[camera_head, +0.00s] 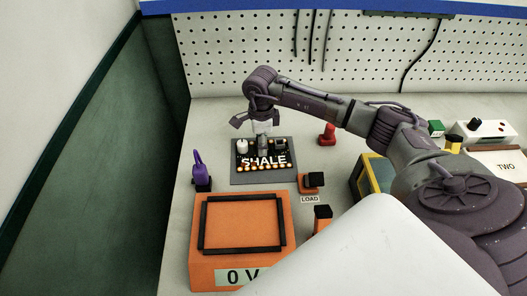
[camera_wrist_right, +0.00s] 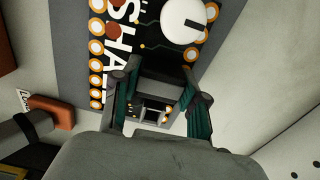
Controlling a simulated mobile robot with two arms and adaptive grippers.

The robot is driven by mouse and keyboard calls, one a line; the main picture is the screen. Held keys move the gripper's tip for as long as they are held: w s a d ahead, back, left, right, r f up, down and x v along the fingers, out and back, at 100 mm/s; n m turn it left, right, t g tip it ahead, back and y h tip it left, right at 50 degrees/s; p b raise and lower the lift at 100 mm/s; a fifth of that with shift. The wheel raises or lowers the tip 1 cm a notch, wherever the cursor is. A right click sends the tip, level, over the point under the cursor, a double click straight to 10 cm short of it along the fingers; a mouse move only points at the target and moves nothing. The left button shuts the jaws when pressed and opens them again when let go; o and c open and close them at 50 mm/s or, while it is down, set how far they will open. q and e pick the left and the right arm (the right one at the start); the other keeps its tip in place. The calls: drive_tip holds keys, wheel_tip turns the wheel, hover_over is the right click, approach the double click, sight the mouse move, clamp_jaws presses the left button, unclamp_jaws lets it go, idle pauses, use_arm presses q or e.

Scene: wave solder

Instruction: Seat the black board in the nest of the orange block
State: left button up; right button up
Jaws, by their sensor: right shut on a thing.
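The black board (camera_head: 240,157) reads SHALE and has a row of round orange pads along its front edge. It lies flat at the grey mat (camera_head: 262,179), and also shows in the right wrist view (camera_wrist_right: 148,15). My right gripper (camera_head: 263,140) points down at the board's middle, shut on a dark upright part of it; its fingers (camera_wrist_right: 160,88) partly hide that part. The orange block (camera_head: 240,225) stands in front of the mat. Its nest, framed by black rails (camera_head: 243,251), is empty. My left gripper is out of view.
A purple-handled tool (camera_head: 199,169) stands left of the mat. An orange and black part (camera_head: 313,181) with a LOAD label (camera_head: 310,199) sits to the right. A red part (camera_head: 328,134) stands behind it. An orange post with black top (camera_head: 322,214) stands beside the block.

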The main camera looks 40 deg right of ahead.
drive_tip(key=shift+r, duration=0.15)
clamp_jaws()
drive_tip(key=shift+r+p, duration=0.6)
drive_tip(key=shift+r, duration=0.25)
drive_tip(key=shift+r+p, duration=1.5)
drive_tip(key=shift+r, duration=1)
